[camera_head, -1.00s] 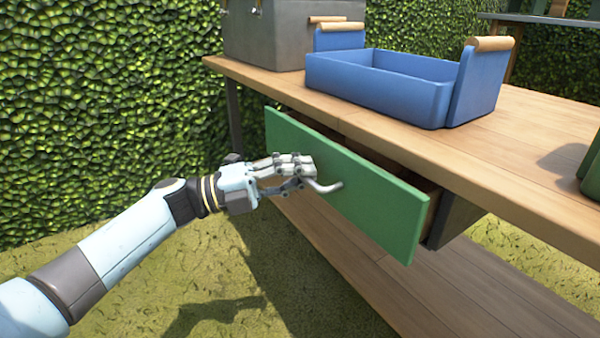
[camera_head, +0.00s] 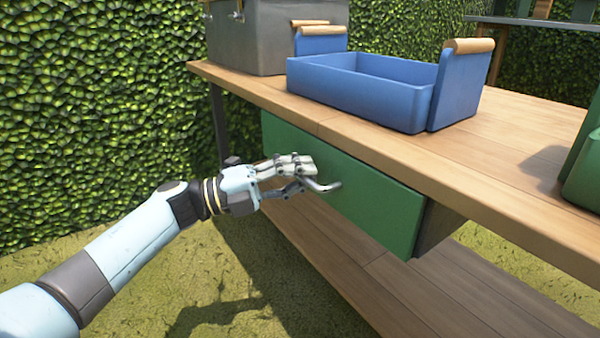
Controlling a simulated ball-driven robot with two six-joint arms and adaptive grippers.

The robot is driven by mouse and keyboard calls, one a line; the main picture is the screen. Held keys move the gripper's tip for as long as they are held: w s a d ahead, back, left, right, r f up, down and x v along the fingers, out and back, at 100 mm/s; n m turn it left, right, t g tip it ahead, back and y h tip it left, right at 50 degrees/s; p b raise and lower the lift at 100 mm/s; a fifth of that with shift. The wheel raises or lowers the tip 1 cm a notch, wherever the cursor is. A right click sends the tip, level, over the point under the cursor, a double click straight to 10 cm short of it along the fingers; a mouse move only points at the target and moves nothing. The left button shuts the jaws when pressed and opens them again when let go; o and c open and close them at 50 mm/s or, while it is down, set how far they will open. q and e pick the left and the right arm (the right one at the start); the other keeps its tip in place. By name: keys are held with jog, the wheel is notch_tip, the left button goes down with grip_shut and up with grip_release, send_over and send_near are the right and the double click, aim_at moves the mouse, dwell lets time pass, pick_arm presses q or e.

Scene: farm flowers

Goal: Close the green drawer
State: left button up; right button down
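The green drawer (camera_head: 375,208) is under the wooden table top, with its front close against the drawer housing and no open gap showing. Its curved metal handle (camera_head: 325,187) sticks out from the middle of the front. My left gripper (camera_head: 308,172) is at the handle, in front of the drawer. Its fingers lie around or against the handle's near end; they hide part of it, and whether they are clamped on it is hard to see. My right gripper is not in view.
A blue tray (camera_head: 355,95) with wooden grips stands on the wooden table (camera_head: 500,165). A grey metal box (camera_head: 262,40) is behind it, and a green object (camera_head: 585,165) at the right edge. A lower shelf (camera_head: 400,290) runs below. Grass and hedge lie to the left.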

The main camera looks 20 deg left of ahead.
pick_arm(q)
jog(key=o, duration=0.3)
jog(key=shift+r, duration=0.1)
jog(key=shift+a, duration=0.1)
jog(key=v, duration=1.2)
